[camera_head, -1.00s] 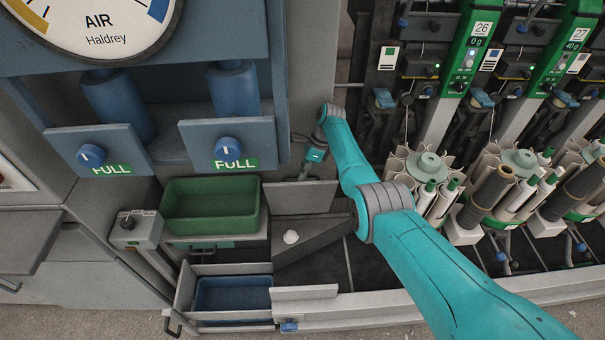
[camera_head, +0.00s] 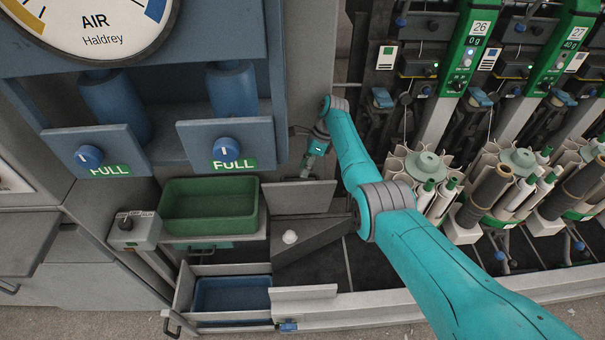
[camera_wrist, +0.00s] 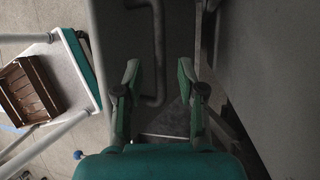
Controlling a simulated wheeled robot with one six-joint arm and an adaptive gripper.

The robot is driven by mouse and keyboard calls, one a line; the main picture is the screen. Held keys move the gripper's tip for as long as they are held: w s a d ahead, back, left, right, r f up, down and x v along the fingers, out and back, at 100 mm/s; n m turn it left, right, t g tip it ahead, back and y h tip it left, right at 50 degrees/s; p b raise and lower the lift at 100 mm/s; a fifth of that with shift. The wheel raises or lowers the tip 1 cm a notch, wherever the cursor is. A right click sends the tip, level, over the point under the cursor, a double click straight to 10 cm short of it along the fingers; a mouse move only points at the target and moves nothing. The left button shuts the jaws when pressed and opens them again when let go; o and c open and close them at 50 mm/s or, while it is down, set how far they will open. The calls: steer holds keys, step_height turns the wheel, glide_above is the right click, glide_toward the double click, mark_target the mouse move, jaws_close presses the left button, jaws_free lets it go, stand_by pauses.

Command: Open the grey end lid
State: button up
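A flat grey panel (camera_head: 299,197) right of the green bin looks like the grey end lid; I cannot be sure. In the head view my gripper (camera_head: 308,166) hangs just above its far edge, pointing down; contact cannot be told. In the wrist view my gripper (camera_wrist: 158,72) has its two fingers clearly apart, with no object visibly held between them. A bent grey bar (camera_wrist: 158,48) on a dark surface shows beyond the fingertips. The lid cannot be clearly made out in the wrist view.
A green bin (camera_head: 209,228) and a blue-lined drawer (camera_head: 185,287) stand left of the panel. Blue cabinet boxes (camera_head: 230,143) overhang at upper left. Winding units with bobbins (camera_head: 425,165) crowd the right. A wooden crate (camera_wrist: 28,92) shows at left in the wrist view.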

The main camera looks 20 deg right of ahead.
steer(key=v, duration=0.9)
steer(key=shift+s, duration=0.1)
